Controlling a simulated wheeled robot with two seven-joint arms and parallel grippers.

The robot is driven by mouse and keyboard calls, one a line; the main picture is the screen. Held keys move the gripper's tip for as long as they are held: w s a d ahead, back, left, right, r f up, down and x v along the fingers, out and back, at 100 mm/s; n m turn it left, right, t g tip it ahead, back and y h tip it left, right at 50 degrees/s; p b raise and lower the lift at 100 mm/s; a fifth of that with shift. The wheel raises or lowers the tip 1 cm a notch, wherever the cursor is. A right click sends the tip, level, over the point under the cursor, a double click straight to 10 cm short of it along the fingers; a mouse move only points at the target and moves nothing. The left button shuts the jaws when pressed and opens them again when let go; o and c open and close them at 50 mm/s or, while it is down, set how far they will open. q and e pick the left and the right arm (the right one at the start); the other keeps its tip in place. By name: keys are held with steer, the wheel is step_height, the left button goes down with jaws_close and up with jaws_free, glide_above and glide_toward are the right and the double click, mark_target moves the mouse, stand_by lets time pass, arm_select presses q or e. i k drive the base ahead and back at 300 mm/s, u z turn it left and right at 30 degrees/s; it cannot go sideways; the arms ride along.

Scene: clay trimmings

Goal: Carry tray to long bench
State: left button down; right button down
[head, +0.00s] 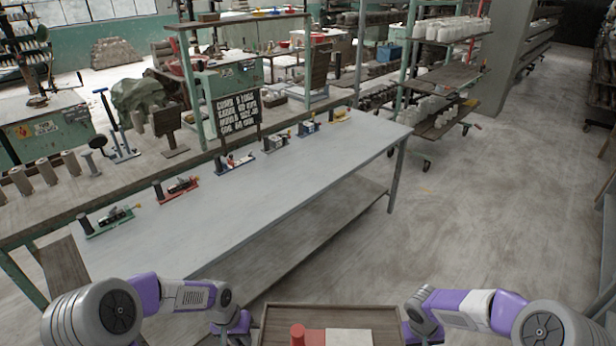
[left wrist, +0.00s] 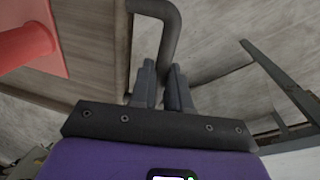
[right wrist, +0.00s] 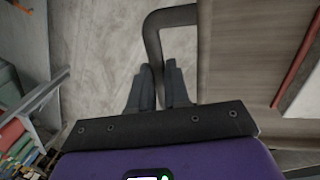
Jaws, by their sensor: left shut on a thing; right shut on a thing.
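A brown wooden tray (head: 375,312) shows at the bottom of the head view, held between my two grippers. A red cylinder-like piece (head: 298,335) and a pale flat block (head: 350,338) are on it. My left gripper (left wrist: 162,88) is shut on the dark bent handle (left wrist: 172,45) at one side of the tray. My right gripper (right wrist: 160,85) is shut on the handle (right wrist: 152,40) at the opposite side. In the head view my left gripper (head: 238,335) is partly cut off by the lower edge. A long grey bench (head: 270,180) stands ahead and to the left of the tray.
Several small coloured tool sets, including a green one (head: 108,220) and a red one (head: 176,188), line the bench's far side. A black lettered sign (head: 236,113) stands behind them. A wheeled shelf rack (head: 440,120) stands beyond the bench. The concrete floor (head: 480,220) at right is clear.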

mark_target(202, 226)
steer(key=u, duration=0.25)
steer(key=i, duration=1.2)
steer(key=u, duration=0.8)
steer(key=i, duration=1.05)
steer(key=z, duration=5.25)
